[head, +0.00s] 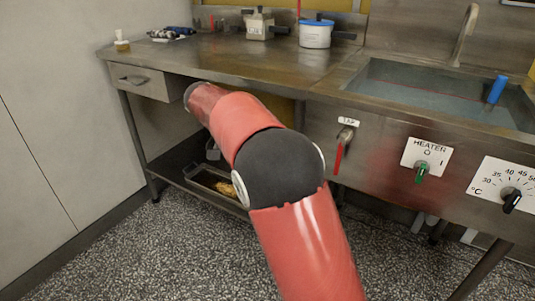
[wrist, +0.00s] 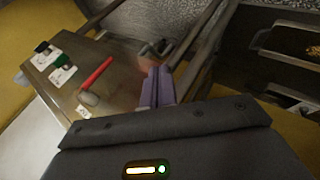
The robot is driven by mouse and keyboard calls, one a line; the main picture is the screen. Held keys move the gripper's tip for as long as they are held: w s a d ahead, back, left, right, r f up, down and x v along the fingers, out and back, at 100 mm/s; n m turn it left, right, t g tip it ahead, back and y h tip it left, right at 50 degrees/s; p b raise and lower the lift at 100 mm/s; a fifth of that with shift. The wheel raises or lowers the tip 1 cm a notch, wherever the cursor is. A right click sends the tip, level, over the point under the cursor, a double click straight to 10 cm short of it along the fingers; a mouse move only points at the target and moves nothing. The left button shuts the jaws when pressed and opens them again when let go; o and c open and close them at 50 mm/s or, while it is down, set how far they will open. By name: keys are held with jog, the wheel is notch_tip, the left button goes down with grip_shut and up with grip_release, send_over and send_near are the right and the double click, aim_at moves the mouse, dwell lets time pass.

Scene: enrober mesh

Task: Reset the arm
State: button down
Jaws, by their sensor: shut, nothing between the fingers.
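My red arm (head: 305,245) rises from the bottom of the head view, bends at a dark elbow joint, and reaches forward and left to the bench front beside the drawer. My gripper is hidden in the head view. In the wrist view my gripper (wrist: 158,87) shows as two pale purple fingers close together, shut and empty. The wrist view is tilted and shows the bench's front panel, with the red tap lever (wrist: 97,72) left of the fingers. That lever also shows in the head view (head: 339,153).
The steel bench (head: 220,62) carries a white tub (head: 316,35), a grey container (head: 258,25) and small tools at the back left. A sink (head: 430,90) with a blue-handled item (head: 496,90) is at right. A lower shelf holds trays (head: 205,183). Speckled floor is open in front.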

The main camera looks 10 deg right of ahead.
jog(key=s+d+r+n+t+y, duration=0.25)
jog(key=s+d+y, duration=0.4)
jog(key=s, duration=0.75)
jog(key=s+f+n+t+y, duration=0.1)
jog(key=s+f+n+t, duration=0.1)
jog(key=s, duration=0.5)
jog(key=s+d+f+n+t+y, duration=0.1)
jog(key=s+f+t, duration=0.1)
jog(key=s, duration=0.5)
jog(key=shift+s+f+n, duration=0.2)
jog(key=shift+s+n, duration=0.15)
jog(key=shift+s, duration=0.05)
jog(key=shift+d, duration=0.1)
